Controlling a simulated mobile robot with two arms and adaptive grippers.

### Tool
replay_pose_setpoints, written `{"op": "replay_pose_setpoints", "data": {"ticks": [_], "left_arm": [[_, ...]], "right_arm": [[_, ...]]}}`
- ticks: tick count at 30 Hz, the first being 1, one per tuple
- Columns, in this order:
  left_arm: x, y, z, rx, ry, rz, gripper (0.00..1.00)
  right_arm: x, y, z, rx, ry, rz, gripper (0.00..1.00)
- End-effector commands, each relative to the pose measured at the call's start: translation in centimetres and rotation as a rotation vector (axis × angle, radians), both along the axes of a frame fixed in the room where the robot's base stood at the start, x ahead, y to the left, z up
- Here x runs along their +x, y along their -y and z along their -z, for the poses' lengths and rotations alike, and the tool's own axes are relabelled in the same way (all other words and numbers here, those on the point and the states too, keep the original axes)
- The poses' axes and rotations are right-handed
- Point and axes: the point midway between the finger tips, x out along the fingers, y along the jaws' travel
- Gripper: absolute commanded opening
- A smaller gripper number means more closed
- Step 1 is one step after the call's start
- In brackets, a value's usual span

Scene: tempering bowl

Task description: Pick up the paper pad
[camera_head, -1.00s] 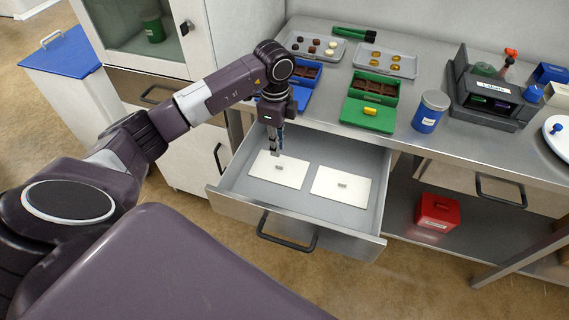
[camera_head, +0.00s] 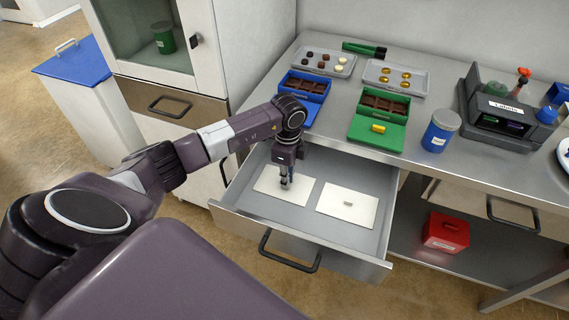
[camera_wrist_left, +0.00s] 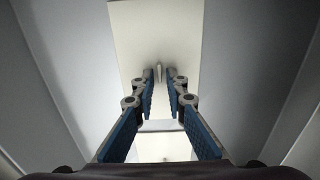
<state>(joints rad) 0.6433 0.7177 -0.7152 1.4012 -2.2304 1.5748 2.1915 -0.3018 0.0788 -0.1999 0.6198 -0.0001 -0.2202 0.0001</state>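Two flat white paper pads lie side by side in the open drawer, the left pad (camera_head: 268,180) and the right pad (camera_head: 346,208), each with a small grey raised tab. My left gripper (camera_head: 284,184) points down over the left pad, low in the drawer. In the left wrist view the blue-padded fingers (camera_wrist_left: 160,78) are apart, with the pad (camera_wrist_left: 160,30) beyond them and its upright tab in line with the gap between the fingertips. Whether the tips touch the pad I cannot tell. My right gripper is not in view.
The drawer's front wall (camera_head: 300,240) and sides surround the pads. On the counter above stand a blue box (camera_head: 303,86), a green box (camera_head: 378,130), a blue jar (camera_head: 440,131) and two grey trays of sweets. A red box (camera_head: 446,232) sits on the lower shelf.

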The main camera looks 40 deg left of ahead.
Motion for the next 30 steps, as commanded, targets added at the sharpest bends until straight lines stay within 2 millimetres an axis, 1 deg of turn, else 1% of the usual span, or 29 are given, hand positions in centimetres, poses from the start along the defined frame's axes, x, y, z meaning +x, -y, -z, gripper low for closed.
{"op": "replay_pose_setpoints", "data": {"ticks": [3, 7, 20, 23, 25, 28, 30], "left_arm": [[0.0, 0.0, 0.0, 0.000, 0.000, 0.000, 0.12], [0.0, 0.0, 0.0, 0.000, 0.000, 0.000, 0.00], [0.0, 0.0, -0.3, 0.000, 0.000, 0.000, 0.00], [0.1, 0.0, -0.9, 0.000, 0.001, -0.001, 0.00], [0.1, 0.0, -1.7, -0.001, 0.002, -0.001, 0.00], [0.1, 0.0, -3.4, 0.000, 0.004, 0.000, 0.00], [0.2, -0.1, -5.0, -0.001, 0.005, 0.000, 0.00]], "right_arm": [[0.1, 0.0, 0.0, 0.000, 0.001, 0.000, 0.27], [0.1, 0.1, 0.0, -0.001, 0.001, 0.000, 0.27], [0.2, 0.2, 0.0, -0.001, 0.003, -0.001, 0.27], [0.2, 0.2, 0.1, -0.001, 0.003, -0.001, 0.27], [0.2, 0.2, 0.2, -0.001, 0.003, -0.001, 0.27], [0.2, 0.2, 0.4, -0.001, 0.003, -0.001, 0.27], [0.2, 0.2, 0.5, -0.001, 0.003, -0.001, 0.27]]}}
